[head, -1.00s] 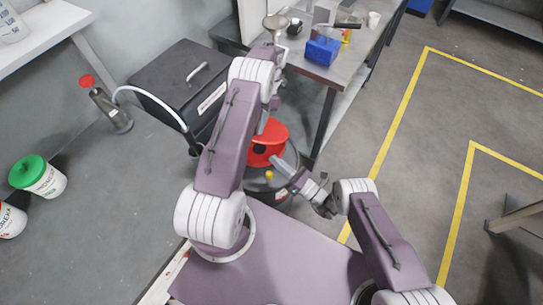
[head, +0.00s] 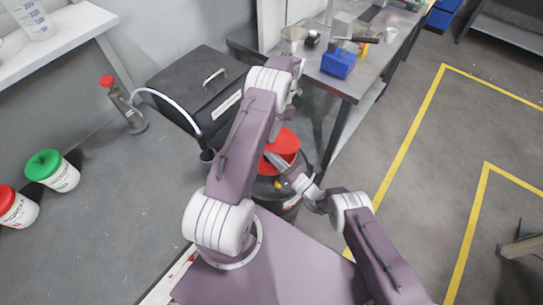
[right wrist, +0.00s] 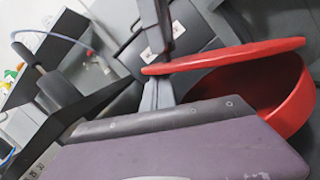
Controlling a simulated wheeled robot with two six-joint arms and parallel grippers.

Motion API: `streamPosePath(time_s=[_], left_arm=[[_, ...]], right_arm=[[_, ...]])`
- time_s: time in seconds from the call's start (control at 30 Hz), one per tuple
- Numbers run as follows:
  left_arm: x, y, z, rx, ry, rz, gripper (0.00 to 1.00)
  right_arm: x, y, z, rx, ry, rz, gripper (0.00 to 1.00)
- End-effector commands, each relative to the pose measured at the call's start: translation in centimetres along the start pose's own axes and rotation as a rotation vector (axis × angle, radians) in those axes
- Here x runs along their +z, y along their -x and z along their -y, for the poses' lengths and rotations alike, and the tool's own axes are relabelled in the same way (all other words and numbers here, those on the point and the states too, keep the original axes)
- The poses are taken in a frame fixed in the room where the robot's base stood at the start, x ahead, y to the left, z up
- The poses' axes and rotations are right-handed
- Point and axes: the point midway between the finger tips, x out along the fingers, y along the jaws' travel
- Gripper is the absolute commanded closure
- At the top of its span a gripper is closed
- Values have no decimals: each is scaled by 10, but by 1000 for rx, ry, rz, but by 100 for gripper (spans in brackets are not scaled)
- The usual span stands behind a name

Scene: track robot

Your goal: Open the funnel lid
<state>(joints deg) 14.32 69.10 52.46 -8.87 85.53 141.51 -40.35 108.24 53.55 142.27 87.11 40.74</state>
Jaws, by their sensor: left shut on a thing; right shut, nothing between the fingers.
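The red funnel (head: 292,162) sits on top of a black drum (head: 288,203) beyond my base. Its red lid (right wrist: 225,57) shows nearly edge-on in the right wrist view, tilted up from the bowl (right wrist: 292,100) with a dark gap between them. In the head view the lid (head: 285,139) is partly behind my left arm. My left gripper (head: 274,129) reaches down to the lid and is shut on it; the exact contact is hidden. My right gripper (head: 271,159) is shut and empty, its tip at the front of the funnel by the lid edge.
A black cabinet (head: 195,85) with a hose stands behind to the left. A metal bench (head: 350,85) with a blue box (head: 338,63) is behind to the right. Tubs with green (head: 45,163) and red lids stand at left.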

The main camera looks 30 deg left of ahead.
Motion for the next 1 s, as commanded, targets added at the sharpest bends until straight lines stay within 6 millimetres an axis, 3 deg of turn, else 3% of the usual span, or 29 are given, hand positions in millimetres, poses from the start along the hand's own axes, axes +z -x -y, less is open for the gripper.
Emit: streamPosePath(time_s=[0.03, 0.2, 0.23, 0.3, 0.73, 1.0], left_arm=[[0, -1, 0, -1, 0, 0, 100], [0, -2, 0, -2, 0, -2, 100], [0, -3, 0, -2, 0, -2, 74], [0, -3, 0, -2, 0, -2, 55], [-1, 1, 0, -1, 0, -1, 55], [-25, 49, 10, 0, 1, 2, 55]], right_arm=[[10, -3, 0, 5, 7, 17, 100], [12, -4, -1, 8, 10, 25, 100], [13, -4, -1, 8, 10, 26, 100], [13, -4, 0, 7, 11, 26, 100], [9, -3, 0, 5, 7, 18, 100], [8, -2, 0, 4, 6, 16, 100]])
